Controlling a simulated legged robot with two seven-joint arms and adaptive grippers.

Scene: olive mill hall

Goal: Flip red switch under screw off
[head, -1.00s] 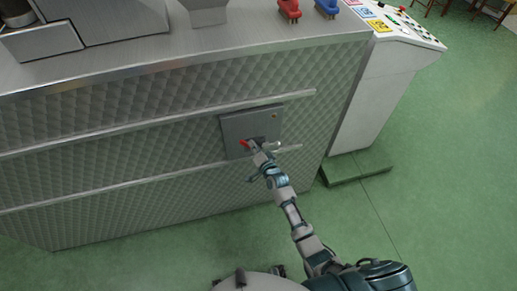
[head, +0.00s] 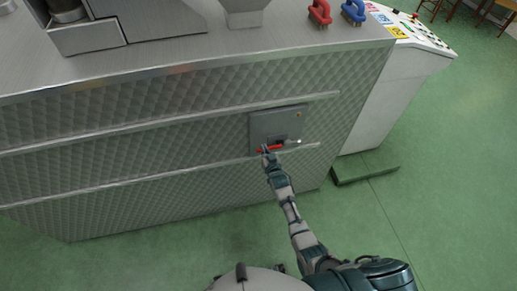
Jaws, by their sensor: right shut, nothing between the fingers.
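The red switch (head: 275,148) is a small red handle on a grey panel (head: 280,122) set in the quilted metal front of the counter. The handle lies roughly level across the lower part of the panel. My right gripper (head: 266,150) is shut and empty at the left end of the red handle. It covers part of the handle, and I cannot tell whether it touches it. A small pale knob shows just right of the handle. My left gripper is not in view.
The green floor is open at right.

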